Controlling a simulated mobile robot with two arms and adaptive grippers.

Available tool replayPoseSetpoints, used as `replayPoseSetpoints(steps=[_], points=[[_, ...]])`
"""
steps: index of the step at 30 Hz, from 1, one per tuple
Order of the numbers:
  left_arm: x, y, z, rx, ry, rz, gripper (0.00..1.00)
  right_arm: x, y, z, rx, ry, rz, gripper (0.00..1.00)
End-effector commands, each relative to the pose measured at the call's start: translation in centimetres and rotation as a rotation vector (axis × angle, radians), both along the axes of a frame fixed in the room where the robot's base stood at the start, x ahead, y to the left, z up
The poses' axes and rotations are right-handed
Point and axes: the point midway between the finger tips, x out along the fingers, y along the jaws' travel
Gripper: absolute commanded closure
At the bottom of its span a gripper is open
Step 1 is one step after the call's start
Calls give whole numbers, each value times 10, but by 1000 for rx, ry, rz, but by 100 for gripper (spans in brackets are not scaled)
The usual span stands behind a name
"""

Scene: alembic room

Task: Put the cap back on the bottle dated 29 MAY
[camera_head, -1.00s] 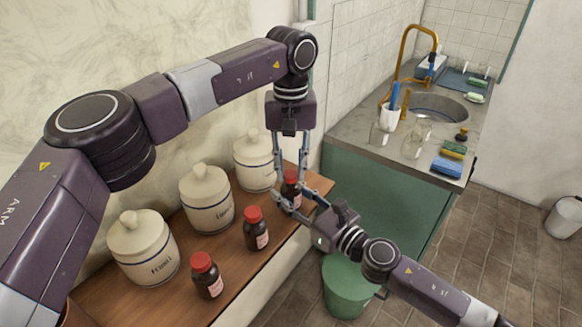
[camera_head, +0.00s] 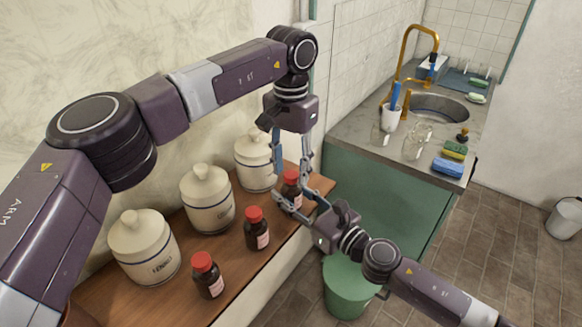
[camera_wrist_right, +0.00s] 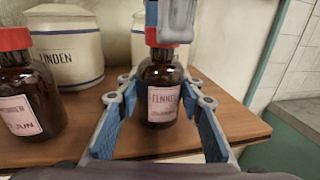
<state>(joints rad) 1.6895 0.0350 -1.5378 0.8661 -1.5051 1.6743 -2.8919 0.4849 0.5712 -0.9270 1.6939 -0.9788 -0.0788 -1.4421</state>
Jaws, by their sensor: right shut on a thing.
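The far brown bottle (camera_head: 292,199) stands on the wooden shelf with a red cap (camera_head: 291,176) at its top. In the right wrist view its label (camera_wrist_right: 163,104) seems to read FENNEL; the date line is too small to read. My right gripper (camera_head: 296,205) has its fingers on both sides of this bottle's body, shut on it. My left gripper (camera_head: 291,172) points down at the cap. In the right wrist view one left fingertip (camera_wrist_right: 176,22) covers part of the cap (camera_wrist_right: 152,38). Whether the left fingers grip it, and whether the cap is seated, is hidden.
Two more red-capped bottles stand nearer, the middle one (camera_head: 256,230) and the near one (camera_head: 208,276). One label in the right wrist view (camera_wrist_right: 20,115) shows JUN. Several cream lidded jars (camera_head: 207,200) stand behind along the wall. A green bin (camera_head: 348,290) is below the shelf.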

Motion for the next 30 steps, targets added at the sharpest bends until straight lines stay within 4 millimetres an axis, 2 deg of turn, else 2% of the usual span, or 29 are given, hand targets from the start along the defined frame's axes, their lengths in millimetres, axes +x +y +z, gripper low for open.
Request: replayPoseSetpoints(steps=[8,19,26,30], points=[[-1,-1,1,0,1,-1,60,0,0,-1,0,1,0,100],[-1,-1,42,0,1,0,60,0,0,-1,0,1,-1,100],[-1,-1,44,-1,3,-1,60,0,0,-1,0,1,-1,100],[-1,-1,44,-1,3,12,63,0,0,0,0,1,-1,100]])
